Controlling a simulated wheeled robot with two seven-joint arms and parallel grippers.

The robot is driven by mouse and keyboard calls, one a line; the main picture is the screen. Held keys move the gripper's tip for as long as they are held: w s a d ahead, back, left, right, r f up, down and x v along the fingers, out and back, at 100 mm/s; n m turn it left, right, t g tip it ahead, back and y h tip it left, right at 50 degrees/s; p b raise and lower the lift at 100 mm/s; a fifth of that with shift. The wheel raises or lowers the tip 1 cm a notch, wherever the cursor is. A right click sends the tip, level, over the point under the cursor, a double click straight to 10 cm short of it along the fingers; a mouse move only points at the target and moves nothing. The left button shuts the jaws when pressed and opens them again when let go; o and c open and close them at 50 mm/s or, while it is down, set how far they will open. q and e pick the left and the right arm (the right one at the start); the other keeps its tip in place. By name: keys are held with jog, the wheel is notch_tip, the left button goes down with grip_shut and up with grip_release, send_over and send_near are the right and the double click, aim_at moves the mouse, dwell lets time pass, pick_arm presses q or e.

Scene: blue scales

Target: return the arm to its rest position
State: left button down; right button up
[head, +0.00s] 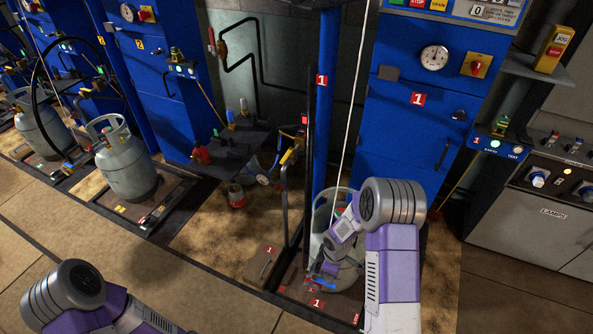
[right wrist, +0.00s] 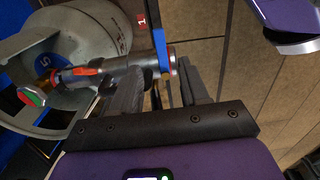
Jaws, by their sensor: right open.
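My right arm reaches down at the lower middle of the head view, with its gripper (head: 322,268) beside a grey gas cylinder (head: 345,276) on scale 1. In the right wrist view the jaws (right wrist: 158,88) are apart.
A blue scale column (head: 322,120) and a thin white line stand close to my right arm. The blue cabinet 1 (head: 420,130) is behind it. Another cylinder (head: 125,165) stands on a scale at the left. The tiled floor in front is clear.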

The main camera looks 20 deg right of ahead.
jog(key=s+a+f+m+y+p, duration=0.1)
jog(key=s+a+m+y, duration=0.3)
jog(key=s+a+m, duration=0.8)
jog(key=s+a+p, duration=0.1)
jog(key=a, duration=0.3)
jog(key=shift+s+a+f+t, duration=0.2)
jog(key=shift+s+t, duration=0.1)
jog(key=shift+s, duration=0.05)
